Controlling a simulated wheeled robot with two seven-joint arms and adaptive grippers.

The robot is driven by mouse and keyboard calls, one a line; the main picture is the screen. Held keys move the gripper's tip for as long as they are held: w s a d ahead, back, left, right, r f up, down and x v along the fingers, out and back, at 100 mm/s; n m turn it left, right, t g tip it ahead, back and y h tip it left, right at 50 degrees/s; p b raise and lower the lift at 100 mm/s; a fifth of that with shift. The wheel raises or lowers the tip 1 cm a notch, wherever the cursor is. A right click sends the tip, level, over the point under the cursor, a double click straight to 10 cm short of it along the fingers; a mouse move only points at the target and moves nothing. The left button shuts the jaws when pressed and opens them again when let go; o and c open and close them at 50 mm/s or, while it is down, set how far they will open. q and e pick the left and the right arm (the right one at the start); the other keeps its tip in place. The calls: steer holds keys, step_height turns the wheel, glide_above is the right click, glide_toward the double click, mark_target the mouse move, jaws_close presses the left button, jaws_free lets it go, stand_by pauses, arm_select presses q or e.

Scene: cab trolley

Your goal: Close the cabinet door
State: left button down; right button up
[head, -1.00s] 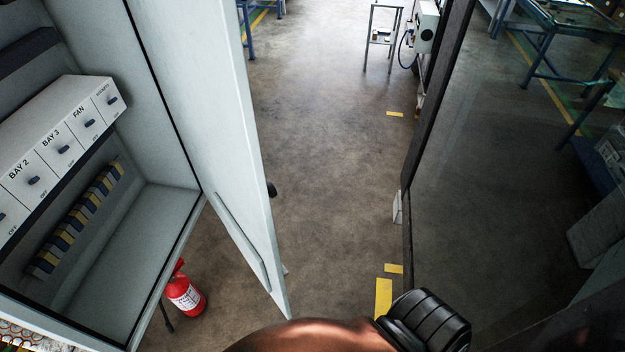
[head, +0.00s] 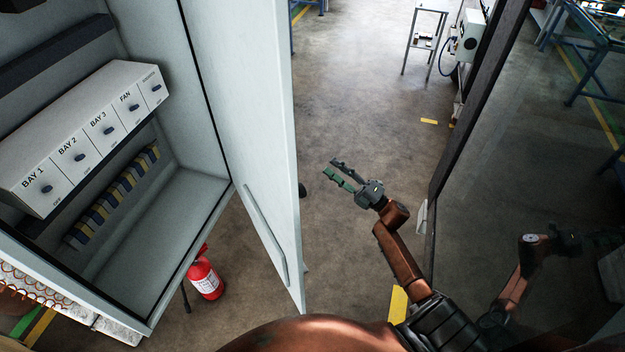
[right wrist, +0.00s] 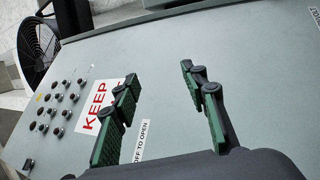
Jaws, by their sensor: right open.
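The grey cabinet (head: 190,225) stands open on the left of the head view, showing a row of labelled bay and fan switches inside. Its door (head: 250,130) stands wide open, with the inner face and a long raised strip towards me. My right gripper (head: 330,167) is open and empty, to the right of the door and apart from it in the picture. In the right wrist view, the open fingers (right wrist: 158,73) point at the door's outer face (right wrist: 180,40), with a red KEEP sign and several indicator lamps. My left gripper is not in view.
A red fire extinguisher (head: 204,275) stands on the floor beside the cabinet. A dark glossy panel (head: 500,170) at the right reflects my arm. A small metal stand (head: 426,40) is at the back. The floor (head: 350,110) between door and panel is clear.

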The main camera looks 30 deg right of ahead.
mark_target(303, 187)
steer(key=s+a+r+n+g+y, duration=0.3)
steer(key=s+r+n+g+y, duration=0.1)
steer(key=r+n, duration=0.35)
steer(key=s+a+r+n+g+y, duration=0.3)
steer(key=s+a+r+n+g, duration=0.15)
steer(key=r+n, duration=0.3)
steer(key=s+a+r+n+g+y, duration=0.3)
steer(key=r+n+g+y, duration=0.15)
steer(key=r+n, duration=0.35)
steer(key=s+a+r+n+g+h+p, duration=0.1)
steer(key=s+a+r+n+g+h, duration=0.2)
steer(key=s+n+g, duration=0.4)
steer(key=shift+t+h, duration=0.25)
steer(key=shift+t, duration=0.35)
steer(key=shift+s+a+p, duration=0.15)
steer(key=shift+a+p, duration=0.4)
steer(key=shift+a, duration=0.75)
steer(key=shift+s+a+p, duration=0.2)
steer(key=shift+a+p, duration=0.35)
steer(key=shift+a, duration=0.8)
steer(key=shift+s+a+p, duration=0.15)
steer(key=shift+a+p, duration=0.4)
steer(key=shift+a, duration=0.75)
steer(key=shift+c, duration=0.4)
steer(key=shift+r, duration=0.1)
jaws_close()
